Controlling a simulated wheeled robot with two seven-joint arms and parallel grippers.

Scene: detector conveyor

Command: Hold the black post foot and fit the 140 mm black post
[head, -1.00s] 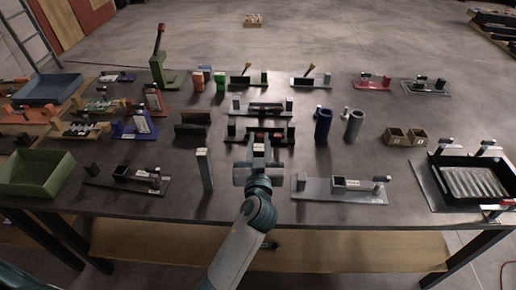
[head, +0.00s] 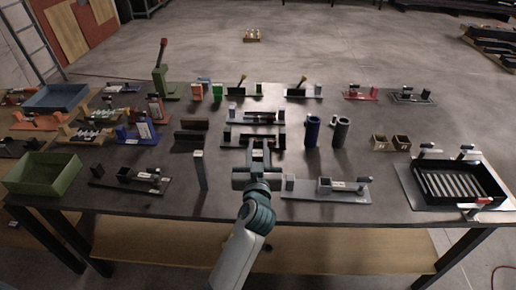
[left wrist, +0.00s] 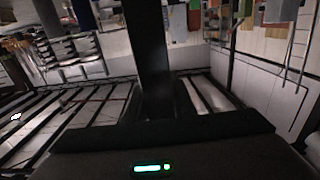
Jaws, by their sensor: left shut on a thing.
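A black holding fixture lies at the front left of the table in the head view, with a square, open-topped black post foot (head: 125,174) near its middle and a clamp (head: 150,177) to its right. My left gripper (head: 257,152) is over the table's middle, to the right of the foot and apart from it. It is shut on a long dark post, which looks like the black post (left wrist: 148,45) and fills the centre of the left wrist view. In the head view the gripper largely hides the post. My right gripper is not in view.
A grey fixture (head: 340,189) lies to the right. A green bin (head: 42,178) is at the left edge, and a black tray (head: 458,184) is at the right.

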